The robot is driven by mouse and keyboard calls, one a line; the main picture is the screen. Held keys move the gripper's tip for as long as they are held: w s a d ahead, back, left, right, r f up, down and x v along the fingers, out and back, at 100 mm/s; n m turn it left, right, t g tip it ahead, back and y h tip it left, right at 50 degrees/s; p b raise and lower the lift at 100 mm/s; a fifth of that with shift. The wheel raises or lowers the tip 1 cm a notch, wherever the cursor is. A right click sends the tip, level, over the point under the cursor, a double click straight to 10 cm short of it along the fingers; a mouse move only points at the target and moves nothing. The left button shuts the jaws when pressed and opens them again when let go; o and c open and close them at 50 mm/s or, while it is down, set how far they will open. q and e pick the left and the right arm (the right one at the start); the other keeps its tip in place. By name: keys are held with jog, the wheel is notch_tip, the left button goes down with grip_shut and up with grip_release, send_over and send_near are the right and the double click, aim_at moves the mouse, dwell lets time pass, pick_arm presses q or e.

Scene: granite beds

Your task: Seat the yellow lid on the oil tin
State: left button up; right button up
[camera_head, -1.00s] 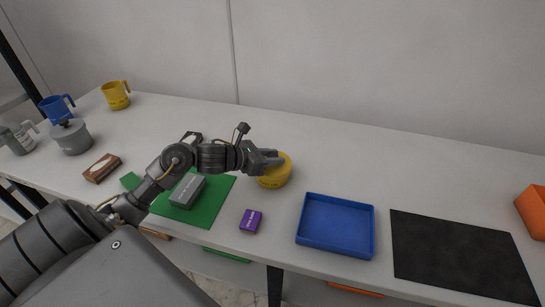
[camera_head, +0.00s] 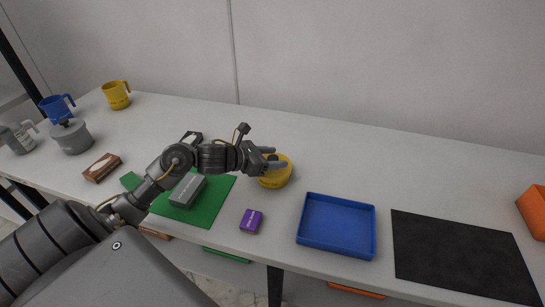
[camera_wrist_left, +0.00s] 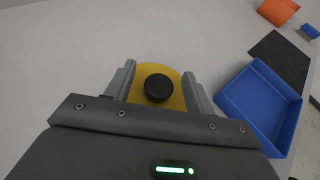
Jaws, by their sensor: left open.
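The yellow lid (camera_wrist_left: 158,71) is round with a black knob (camera_wrist_left: 158,88) on top, seen from above in the left wrist view. In the head view a squat yellow round body (camera_head: 274,178), which looks like the oil tin, stands on the table under my gripper. Its top is partly hidden by my fingers, and I cannot make out a seam between lid and tin. My left gripper (camera_head: 274,157) is open at the top of it. In the wrist view its fingers (camera_wrist_left: 159,70) stand on either side of the knob, apart from it. My right gripper is out of view.
A blue tray (camera_head: 337,226) and a black mat (camera_head: 460,256) lie to the right. A purple box (camera_head: 251,221) lies in front, and a grey box (camera_head: 187,190) on a green mat (camera_head: 207,215). Mugs and a grey lidded pot (camera_head: 73,137) stand far left. The table behind is clear.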

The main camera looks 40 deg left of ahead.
pick_arm(q)
jog(key=shift+s+a, duration=0.1)
jog(key=shift+s+a, duration=0.15)
jog(key=shift+s, duration=0.1)
jog(key=b+v, duration=0.2)
jog(key=v, duration=0.8)
jog(key=shift+r, duration=0.15)
